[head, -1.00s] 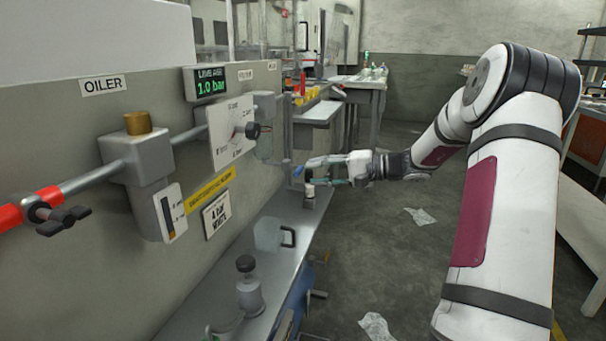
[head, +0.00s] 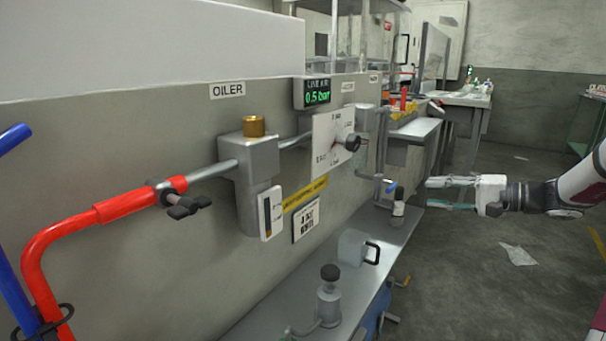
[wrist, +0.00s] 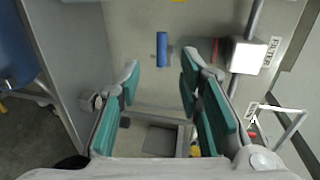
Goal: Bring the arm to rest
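My gripper (head: 428,193) is at the right of the head view, stretched toward the wall panel. Its two fingers are apart with nothing between them. The wrist view shows the open fingers with teal pads (wrist: 212,110). A small blue handle (head: 391,186) on the panel's pipework lies just left of the fingertips in the head view. In the wrist view the blue handle (wrist: 162,50) shows beyond the fingertips, apart from them. Most of my arm is cut off at the right edge.
A grey bench (head: 255,322) runs below the panel, with a dark-capped bottle (head: 328,300), a clear jug (head: 352,247) and a small bottle (head: 398,207). The line display (head: 318,97) reads 0.5 bar. The floor at right is largely clear, with crumpled film (head: 517,254).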

